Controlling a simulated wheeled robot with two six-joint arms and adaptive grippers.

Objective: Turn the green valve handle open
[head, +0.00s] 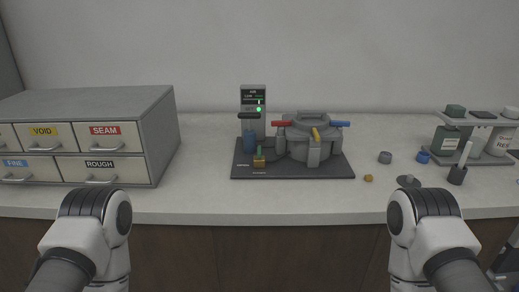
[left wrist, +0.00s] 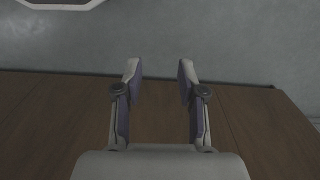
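The mounting press (head: 310,140) stands on a dark base plate (head: 300,172) on the counter. A small brass valve block (head: 259,162) sits at the plate's front left, with a small green handle (head: 259,152) on top. The handle's exact angle is too small to tell. My left gripper (left wrist: 160,72) shows in the left wrist view, its two fingers apart and nothing between them. It is away from the valve, with wood panelling and a grey surface behind it. In the head view both my arms are low in front of the counter, and neither gripper shows.
The press has red (head: 282,123), yellow (head: 316,134) and blue (head: 341,124) handles. A blue cylinder (head: 249,141) and a control post (head: 253,101) stand behind the valve. A drawer cabinet (head: 150,140) is at left, a bottle rack (head: 480,120) at right. The counter front is clear.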

